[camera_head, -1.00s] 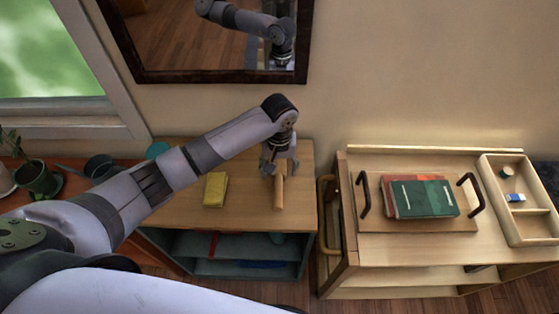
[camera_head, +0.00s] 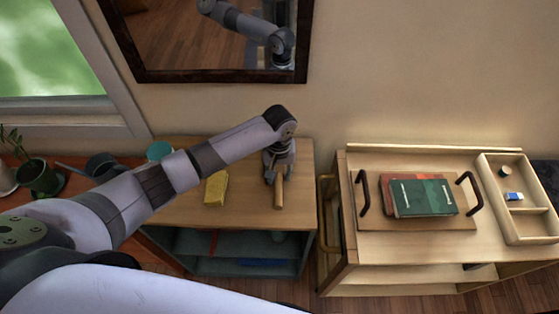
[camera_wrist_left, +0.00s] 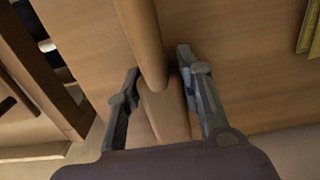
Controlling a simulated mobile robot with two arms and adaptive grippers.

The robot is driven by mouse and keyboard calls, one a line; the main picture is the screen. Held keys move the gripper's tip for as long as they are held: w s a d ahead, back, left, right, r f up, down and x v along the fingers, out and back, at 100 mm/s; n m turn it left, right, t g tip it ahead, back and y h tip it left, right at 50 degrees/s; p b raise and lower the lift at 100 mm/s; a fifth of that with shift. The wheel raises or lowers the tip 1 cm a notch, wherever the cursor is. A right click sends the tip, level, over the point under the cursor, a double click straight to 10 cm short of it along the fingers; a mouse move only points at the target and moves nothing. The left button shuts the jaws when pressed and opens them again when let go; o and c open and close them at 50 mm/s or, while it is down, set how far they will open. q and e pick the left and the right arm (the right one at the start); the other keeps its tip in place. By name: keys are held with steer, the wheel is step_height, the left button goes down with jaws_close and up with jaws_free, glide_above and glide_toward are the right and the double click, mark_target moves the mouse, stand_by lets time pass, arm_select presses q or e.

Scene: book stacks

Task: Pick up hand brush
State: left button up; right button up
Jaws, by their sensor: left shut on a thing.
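The hand brush shows as a light wooden handle (camera_head: 279,193) on top of the low wooden cabinet (camera_head: 248,198), pointing toward the front edge. My left gripper (camera_head: 279,178) reaches down over its far end and is shut on it. In the left wrist view the wooden handle (camera_wrist_left: 148,45) runs between the two fingers of my left gripper (camera_wrist_left: 156,92). The brush's far end is hidden by the gripper, and no bristles show. My right gripper is not in view.
A yellow block-like thing (camera_head: 216,188) lies left of the brush. A wooden cart (camera_head: 420,241) with a tray, books (camera_head: 424,197) and a divided box (camera_head: 518,219) stands to the right. A mirror (camera_head: 205,40) hangs on the wall behind. Potted plants (camera_head: 40,178) stand at far left.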

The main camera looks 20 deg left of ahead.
mark_target(279, 172)
arm_select(q)
jaws_close()
steer(key=shift+r, duration=0.1)
step_height(279, 172, up, 20)
stand_by(0.6)
